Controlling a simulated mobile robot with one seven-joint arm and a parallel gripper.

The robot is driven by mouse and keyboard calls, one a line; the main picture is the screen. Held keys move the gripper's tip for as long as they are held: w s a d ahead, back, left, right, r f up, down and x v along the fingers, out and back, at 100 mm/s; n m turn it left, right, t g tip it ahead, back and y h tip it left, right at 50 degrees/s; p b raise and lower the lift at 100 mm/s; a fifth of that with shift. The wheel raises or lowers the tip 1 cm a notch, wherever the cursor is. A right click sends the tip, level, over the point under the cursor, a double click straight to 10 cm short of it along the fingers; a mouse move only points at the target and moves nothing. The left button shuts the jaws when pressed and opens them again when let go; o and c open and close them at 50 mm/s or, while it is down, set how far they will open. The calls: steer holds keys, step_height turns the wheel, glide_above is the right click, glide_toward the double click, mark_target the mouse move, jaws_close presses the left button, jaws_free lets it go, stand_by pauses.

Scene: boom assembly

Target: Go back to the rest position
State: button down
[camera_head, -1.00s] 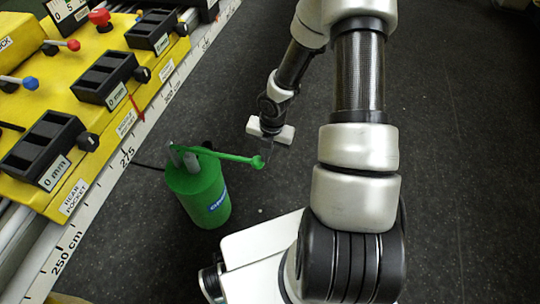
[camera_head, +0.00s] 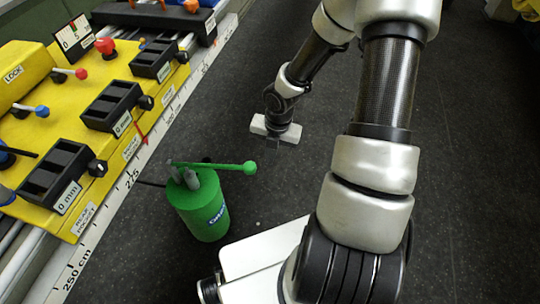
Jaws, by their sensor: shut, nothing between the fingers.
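My gripper (camera_head: 273,143) is a pale block with short dark fingers, seen small at the end of my arm, right of centre in the head view. It hangs above the dark floor, behind and to the right of the green pump canister. The fingers look closed, and nothing shows between them. A green canister (camera_head: 205,212) with grey posts on top stands to the left of my arm. Its green lever (camera_head: 215,166) lies nearly level and ends in a round knob (camera_head: 249,168). My gripper is apart from the knob.
A yellow bench (camera_head: 40,125) with black pocket blocks (camera_head: 112,106) and coloured knobs runs along the left. A white centimetre scale (camera_head: 120,195) lines its edge. The dark floor (camera_head: 470,150) to the right is clear. A thin dark cable lies near the canister.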

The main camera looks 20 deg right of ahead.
stand_by(0.6)
step_height(320, 180, up, 13)
steer(key=w+d+m+t+h, duration=0.2)
steer(key=w+m+h, duration=0.1)
steer(key=m, duration=0.6)
steer(key=s+a+r+m+t+b, duration=0.1)
steer(key=a+r+m+t, duration=0.15)
steer(key=r+m, duration=0.55)
steer(key=s+a+r+m+t, duration=0.25)
steer(key=r+m, duration=0.35)
steer(key=r, duration=0.5)
steer(key=s+a+r+m+g+y+p, duration=0.1)
steer(key=s+a+r+m, duration=0.15)
steer(key=s, duration=0.45)
steer(key=s+a+r+m+g+y+p, duration=0.1)
steer(key=s+r+m+p, duration=0.15)
steer(key=s, duration=0.55)
step_height(320, 180, up, 14)
steer(key=p, duration=1.3)
steer(key=shift+w+d+m, duration=0.15)
steer(key=shift+w+m, duration=0.25)
steer(key=shift+w, duration=0.05)
